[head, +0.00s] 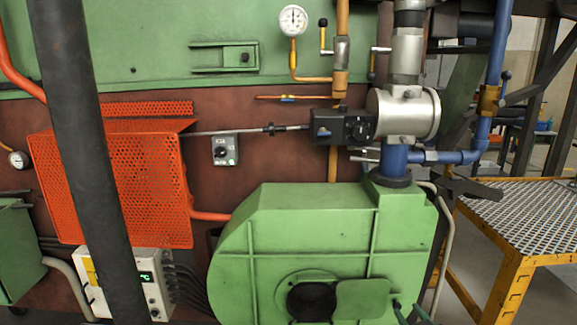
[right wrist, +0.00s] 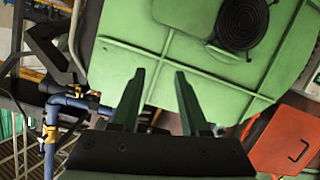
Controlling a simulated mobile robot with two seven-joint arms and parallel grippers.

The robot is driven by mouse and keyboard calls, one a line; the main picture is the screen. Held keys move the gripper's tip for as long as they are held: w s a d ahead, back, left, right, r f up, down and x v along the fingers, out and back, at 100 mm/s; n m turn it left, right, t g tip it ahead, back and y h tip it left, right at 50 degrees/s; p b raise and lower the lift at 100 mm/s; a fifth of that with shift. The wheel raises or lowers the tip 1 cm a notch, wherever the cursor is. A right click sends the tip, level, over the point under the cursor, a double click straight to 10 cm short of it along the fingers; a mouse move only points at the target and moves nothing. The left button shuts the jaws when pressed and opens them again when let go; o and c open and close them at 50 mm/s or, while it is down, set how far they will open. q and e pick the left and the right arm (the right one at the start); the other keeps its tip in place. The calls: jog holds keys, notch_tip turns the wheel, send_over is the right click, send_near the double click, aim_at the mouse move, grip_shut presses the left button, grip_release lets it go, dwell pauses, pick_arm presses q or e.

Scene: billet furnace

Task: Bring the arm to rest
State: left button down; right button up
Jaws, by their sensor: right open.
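My right gripper (head: 410,311) shows at the bottom edge of the head view, its two thin dark-green fingertips in front of the lower right of the green blower housing (head: 290,222). In the right wrist view my right gripper (right wrist: 159,73) has its two green fingers spread apart with nothing between them. Behind them is the green housing (right wrist: 185,50) with its round black grille (right wrist: 242,22). I cannot tell the exact gap between fingertips and housing. The rest of my right arm is outside the head view. My left gripper is not in view.
A blue pipe (head: 455,157) and a silver valve body (head: 405,113) stand above the housing. A yellow-framed platform (head: 510,262) is at right. An orange perforated guard (head: 150,180) is at left, behind a thick dark post (head: 80,130). A red-orange box (right wrist: 285,140) shows in the wrist view.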

jog(key=s+a+f+g, duration=0.2)
jog(key=s+a+f, duration=0.2)
jog(key=s, duration=0.6)
jog(key=s+a+f+g+y, duration=0.1)
jog(key=s+a+f, duration=0.3)
jog(key=s+f, duration=0.3)
jog(key=s+a+f+m+g+y, duration=0.1)
jog(key=s+a+f, duration=0.3)
jog(key=s, duration=1.1)
notch_tip(320, 180, down, 2)
jog(key=shift+f+g, duration=0.15)
jog(key=shift+g, duration=0.65)
